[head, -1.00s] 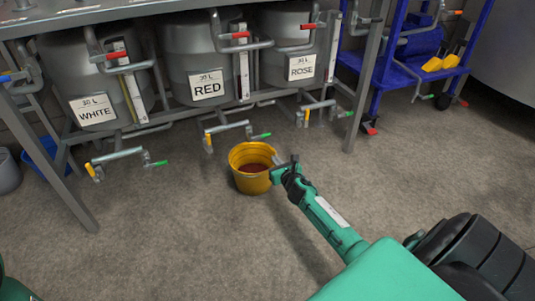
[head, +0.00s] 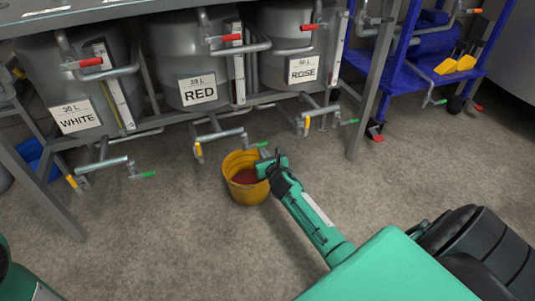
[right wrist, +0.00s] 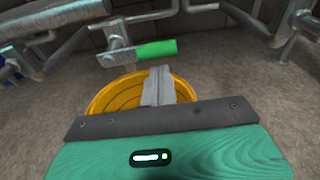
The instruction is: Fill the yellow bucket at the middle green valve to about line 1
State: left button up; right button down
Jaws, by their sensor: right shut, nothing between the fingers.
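The yellow bucket (head: 254,192) stands on the floor below and in front of the RED tank, with dark red liquid in it. How high the liquid reaches against the lines cannot be read. The middle green valve handle (head: 262,134) is just beyond the bucket and points right; it also shows in the right wrist view (right wrist: 156,49), above the bucket's far rim (right wrist: 95,106). My right gripper (head: 264,153) is shut and empty, over the bucket's right side; its fingertips (right wrist: 158,85) lie below the green handle in the wrist view. My left gripper is out of view.
The RED tank (head: 198,68) stands between the WHITE tank (head: 85,100) and the ROSE tank (head: 302,50). Green valves (head: 149,174) and (head: 349,122) sit on either side. A steel rack leg (head: 372,100) and blue cart (head: 400,74) stand right. Front floor is clear.

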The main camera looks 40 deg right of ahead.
jog(key=shift+a+r, duration=0.1)
jog(key=shift+r, duration=0.35)
